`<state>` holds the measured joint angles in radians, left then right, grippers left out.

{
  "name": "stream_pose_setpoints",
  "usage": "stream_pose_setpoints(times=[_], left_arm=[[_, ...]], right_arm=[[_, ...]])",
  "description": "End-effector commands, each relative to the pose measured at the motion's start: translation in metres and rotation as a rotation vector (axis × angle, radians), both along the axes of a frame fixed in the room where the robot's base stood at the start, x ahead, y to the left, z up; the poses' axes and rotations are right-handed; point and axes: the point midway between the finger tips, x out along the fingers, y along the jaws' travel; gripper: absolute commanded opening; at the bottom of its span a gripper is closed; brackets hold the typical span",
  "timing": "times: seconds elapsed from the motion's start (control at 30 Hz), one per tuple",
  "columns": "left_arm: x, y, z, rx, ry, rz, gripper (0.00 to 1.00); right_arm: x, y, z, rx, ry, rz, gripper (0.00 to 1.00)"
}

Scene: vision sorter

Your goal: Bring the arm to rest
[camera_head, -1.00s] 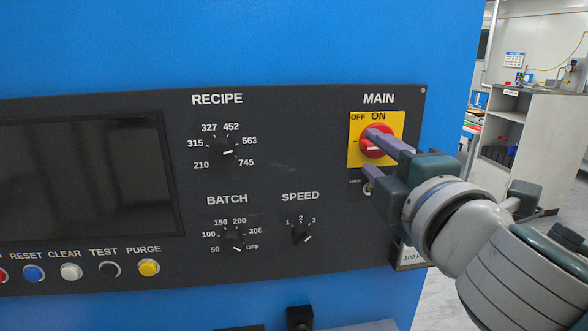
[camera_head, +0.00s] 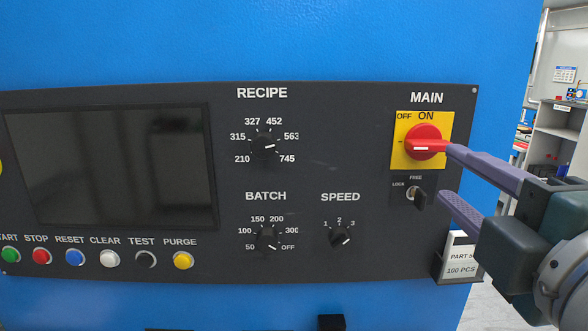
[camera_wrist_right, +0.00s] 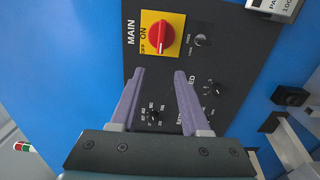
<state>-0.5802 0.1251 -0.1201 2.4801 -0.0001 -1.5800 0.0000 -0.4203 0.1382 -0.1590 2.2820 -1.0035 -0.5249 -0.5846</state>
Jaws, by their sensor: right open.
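My right gripper (camera_head: 446,173) is open and empty at the right side of the dark control panel (camera_head: 330,110). Its upper fingertip overlaps the right end of the red MAIN switch (camera_head: 424,142) in the head view. In the right wrist view the open fingers (camera_wrist_right: 160,72) show apart from the red switch (camera_wrist_right: 160,40), with nothing between them. The switch sits on a yellow plate (camera_head: 443,121), its handle lying sideways with the white mark at the left. My left gripper is not in view.
A key switch (camera_head: 414,193) sits below the MAIN plate. A card holder (camera_head: 459,258) sticks out at the panel's lower right. RECIPE (camera_head: 264,146), BATCH (camera_head: 267,239) and SPEED (camera_head: 341,237) knobs are left of my gripper. A shelf (camera_head: 556,135) stands at far right.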

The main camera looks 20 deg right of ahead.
Motion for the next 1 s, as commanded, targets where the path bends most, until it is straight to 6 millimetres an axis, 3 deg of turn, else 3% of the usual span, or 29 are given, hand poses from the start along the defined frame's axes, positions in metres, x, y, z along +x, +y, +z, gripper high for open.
stream_pose_setpoints(times=[0.17,0.27,0.4,0.5,0.6,0.7,1.0], left_arm=[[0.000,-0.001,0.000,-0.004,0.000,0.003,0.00],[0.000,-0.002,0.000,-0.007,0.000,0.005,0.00],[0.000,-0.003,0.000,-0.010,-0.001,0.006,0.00],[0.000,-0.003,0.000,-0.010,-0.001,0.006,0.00],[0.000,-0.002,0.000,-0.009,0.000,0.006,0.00],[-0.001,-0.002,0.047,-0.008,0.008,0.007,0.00],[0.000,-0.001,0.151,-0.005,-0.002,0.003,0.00]], right_arm=[[-0.008,-0.011,-0.019,0.157,0.059,-0.062,0.46],[-0.028,-0.023,-0.058,0.446,0.184,-0.180,0.46],[-0.081,-0.010,-0.126,0.903,0.450,-0.400,0.46],[-0.127,0.016,-0.159,1.146,0.658,-0.548,0.46],[-0.175,0.047,-0.175,1.316,0.873,-0.687,0.46],[-0.176,0.048,-0.126,1.323,0.880,-0.693,0.46],[-0.176,0.048,-0.025,1.318,0.879,-0.691,0.46]])
